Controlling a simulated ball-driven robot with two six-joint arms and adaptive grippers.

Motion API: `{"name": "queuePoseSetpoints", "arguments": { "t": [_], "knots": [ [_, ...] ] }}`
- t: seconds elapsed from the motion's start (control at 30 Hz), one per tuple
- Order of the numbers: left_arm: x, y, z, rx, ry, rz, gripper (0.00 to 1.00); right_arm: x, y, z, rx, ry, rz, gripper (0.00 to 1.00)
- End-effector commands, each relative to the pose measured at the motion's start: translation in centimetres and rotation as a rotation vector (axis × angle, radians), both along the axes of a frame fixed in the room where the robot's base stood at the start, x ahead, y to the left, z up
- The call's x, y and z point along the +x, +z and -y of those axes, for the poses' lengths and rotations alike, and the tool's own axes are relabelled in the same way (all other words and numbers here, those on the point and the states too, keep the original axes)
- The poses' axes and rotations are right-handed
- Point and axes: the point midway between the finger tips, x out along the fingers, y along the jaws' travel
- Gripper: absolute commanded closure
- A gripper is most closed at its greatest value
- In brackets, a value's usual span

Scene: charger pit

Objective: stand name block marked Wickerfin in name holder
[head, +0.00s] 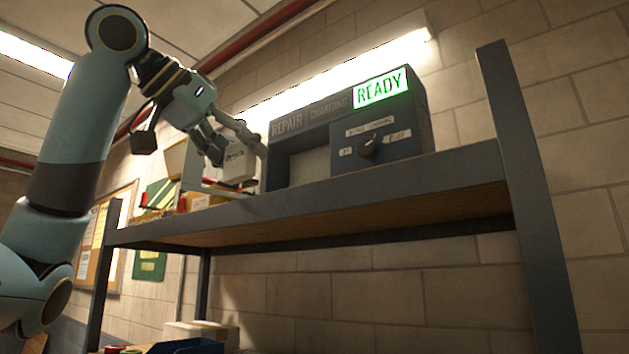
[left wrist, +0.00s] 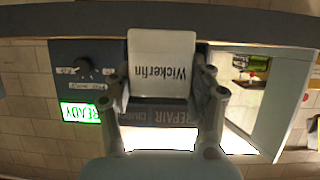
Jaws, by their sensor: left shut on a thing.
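The white name block marked Wickerfin (left wrist: 162,55) is between the fingers of my left gripper (left wrist: 165,88) in the left wrist view, its lettering upside down there. In the head view my left gripper (head: 234,146) is shut on the block (head: 239,166), holding it over the left part of the shelf, just left of the grey box. I cannot tell whether the block touches anything below. I cannot clearly make out the name holder. My right gripper is not in view.
The grey box (head: 397,145) with a dial and lit READY sign stands on the shelf (head: 350,187); it also shows in the left wrist view (left wrist: 85,50). Low items with red ends (head: 205,196) lie at the shelf's left end. A shelf post (head: 520,180) rises at right.

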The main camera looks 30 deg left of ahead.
Motion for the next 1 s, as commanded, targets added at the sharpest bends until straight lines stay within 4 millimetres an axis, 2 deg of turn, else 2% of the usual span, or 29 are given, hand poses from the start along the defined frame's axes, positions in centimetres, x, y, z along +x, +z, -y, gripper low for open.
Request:
{"name": "queuePoseSetpoints", "arguments": {
  "t": [0.03, 0.07, 0.17, 0.23, 0.6, 0.7, 0.8, 1.0],
  "knots": [
    [-0.7, 1.7, -0.4, 0.000, 0.013, 0.004, 0.78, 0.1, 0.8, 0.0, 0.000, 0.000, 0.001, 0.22],
    [-1.0, 2.2, -0.6, 0.000, 0.018, 0.005, 0.78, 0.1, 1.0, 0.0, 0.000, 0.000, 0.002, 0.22],
    [-1.2, 2.9, -0.9, -0.002, 0.030, 0.001, 0.78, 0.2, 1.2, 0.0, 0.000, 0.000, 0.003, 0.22],
    [-0.3, 3.0, -0.9, -0.005, 0.030, -0.002, 0.78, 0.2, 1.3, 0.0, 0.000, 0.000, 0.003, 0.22],
    [10.3, 2.7, 0.2, -0.005, 0.027, -0.006, 0.78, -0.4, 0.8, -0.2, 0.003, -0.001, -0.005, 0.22],
    [11.3, 2.1, -0.2, -0.009, 0.035, 0.007, 0.78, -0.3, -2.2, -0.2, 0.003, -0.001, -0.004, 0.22],
    [12.1, 2.0, -0.2, -0.011, 0.037, 0.007, 0.78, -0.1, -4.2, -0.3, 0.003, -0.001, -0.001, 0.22],
    [12.9, 2.5, -0.1, -0.005, 0.036, 0.004, 0.78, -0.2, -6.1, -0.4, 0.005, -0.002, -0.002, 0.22]
  ]
}}
